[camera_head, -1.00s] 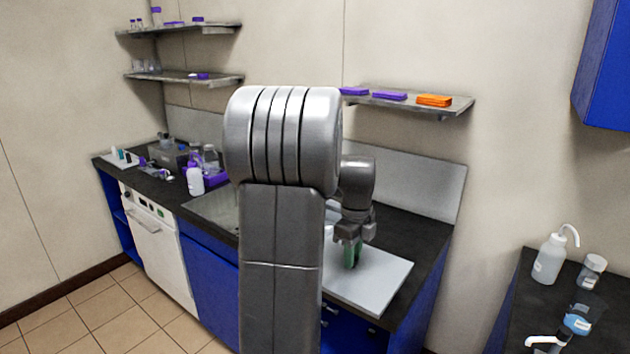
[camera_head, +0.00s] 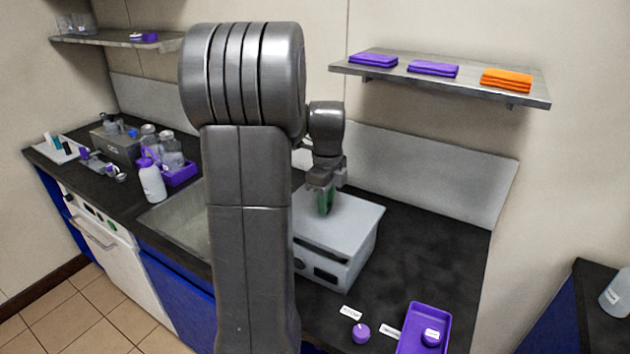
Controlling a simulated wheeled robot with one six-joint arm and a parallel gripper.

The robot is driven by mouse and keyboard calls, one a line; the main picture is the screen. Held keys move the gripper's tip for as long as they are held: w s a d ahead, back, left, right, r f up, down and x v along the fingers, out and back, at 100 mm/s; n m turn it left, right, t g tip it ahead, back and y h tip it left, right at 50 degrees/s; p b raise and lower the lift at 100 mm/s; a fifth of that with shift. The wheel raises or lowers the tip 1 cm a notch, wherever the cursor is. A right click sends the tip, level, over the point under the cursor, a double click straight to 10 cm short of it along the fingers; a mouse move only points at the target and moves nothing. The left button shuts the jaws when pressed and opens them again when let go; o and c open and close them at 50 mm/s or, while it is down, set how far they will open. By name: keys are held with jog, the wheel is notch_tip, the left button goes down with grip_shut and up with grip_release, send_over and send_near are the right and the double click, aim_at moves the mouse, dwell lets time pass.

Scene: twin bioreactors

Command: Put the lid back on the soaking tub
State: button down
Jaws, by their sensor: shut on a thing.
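A flat grey lid (camera_head: 350,212) lies level at the top of a grey box-shaped tub (camera_head: 350,275) with dark controls on its front. A dark strip shows under the lid's front edge; I cannot tell whether the lid is fully seated or slightly above the tub. My gripper (camera_head: 325,202) points down over the lid and is shut on a green piece at its top, seemingly the lid's handle. My own arm hides the left part of the lid and tub.
A sink (camera_head: 180,222) lies left of the tub, partly behind my arm. A white bottle (camera_head: 152,183) and purple rack (camera_head: 180,174) stand farther left. A purple tray (camera_head: 425,318) and purple cap (camera_head: 361,332) are in front. A shelf (camera_head: 450,82) hangs above. The counter right of the tub is clear.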

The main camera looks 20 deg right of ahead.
jog(key=shift+w, duration=0.45)
jog(key=shift+s+f+b, duration=0.15)
jog(key=shift+f+b, duration=0.6)
jog(key=shift+b, duration=0.05)
jog(key=shift+f+b, duration=0.55)
jog(key=shift+f, duration=0.45)
jog(key=shift+a, duration=0.1)
jog(key=shift+f+p, duration=0.55)
jog(key=shift+f, duration=0.1)
dwell(2.0)
jog(key=c, duration=0.7)
grip_release()
